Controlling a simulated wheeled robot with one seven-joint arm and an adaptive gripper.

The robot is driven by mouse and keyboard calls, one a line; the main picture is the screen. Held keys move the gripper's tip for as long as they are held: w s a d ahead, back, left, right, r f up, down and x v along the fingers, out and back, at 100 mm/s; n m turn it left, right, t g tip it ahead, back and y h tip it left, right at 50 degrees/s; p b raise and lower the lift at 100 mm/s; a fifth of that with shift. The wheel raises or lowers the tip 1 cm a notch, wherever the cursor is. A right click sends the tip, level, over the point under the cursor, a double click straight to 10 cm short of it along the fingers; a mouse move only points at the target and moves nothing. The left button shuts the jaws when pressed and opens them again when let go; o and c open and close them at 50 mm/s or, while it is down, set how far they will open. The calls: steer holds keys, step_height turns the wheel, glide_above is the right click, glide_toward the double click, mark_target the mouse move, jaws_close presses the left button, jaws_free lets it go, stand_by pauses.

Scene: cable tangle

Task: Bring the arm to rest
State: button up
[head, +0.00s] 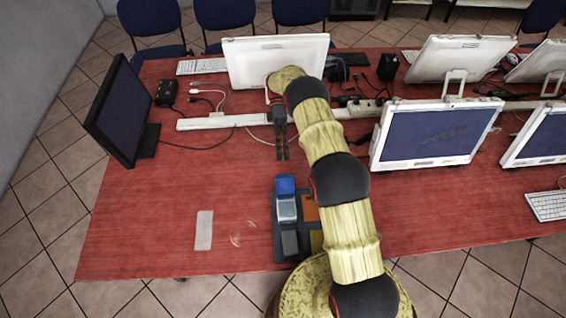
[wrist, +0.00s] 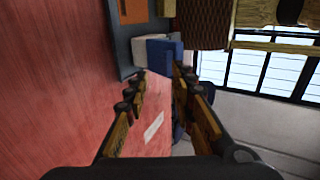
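My arm reaches from the bottom of the head view across the red table (head: 150,210), and my gripper (head: 283,155) hangs over the table's middle, beside the white cable channel. In the wrist view the two fingers stand apart with nothing between them, so my gripper (wrist: 160,77) is open and empty. Below it in the head view, apart from the fingers, is a dark tray (head: 278,252) holding a blue item (head: 285,185), a white item (head: 286,209) and a grey block (head: 290,243). My arm hides part of the table behind it.
A black monitor (head: 122,110) stands at the left, a white monitor (head: 262,62) behind my gripper, and another white monitor (head: 425,135) right of my arm. Cables (head: 200,147) lie along the white channel (head: 215,121).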

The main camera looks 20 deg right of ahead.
steer(key=shift+w+d+r, duration=0.1)
steer(key=shift+w+r, duration=0.05)
steer(key=shift+w, duration=0.05)
stand_by(0.4)
steer(key=s+a+r+m+t+h, duration=0.1)
steer(key=s+a+r+m+t, duration=0.2)
steer(key=r, duration=1)
steer(key=s+a+r+m+t+h, duration=0.1)
steer(key=s+r+m+t+h, duration=0.25)
steer(key=r, duration=0.85)
steer(key=s+r+m+t, duration=0.2)
steer(key=s+t, duration=0.1)
steer(key=s, duration=0.4)
steer(key=s+a+r+m+t+b, duration=0.1)
steer(key=s+r+m+t, duration=0.1)
steer(key=s, duration=0.5)
steer(key=s+a+r+m+t, duration=0.1)
steer(key=s+r+m+t, duration=0.1)
steer(key=s+m+t, duration=0.2)
steer(key=shift+s+t+y+b, duration=0.35)
steer(key=shift+s+t, duration=0.6)
steer(key=shift+s, duration=0.45)
steer(key=shift+a+r, duration=0.1)
steer(key=shift+a, duration=0.05)
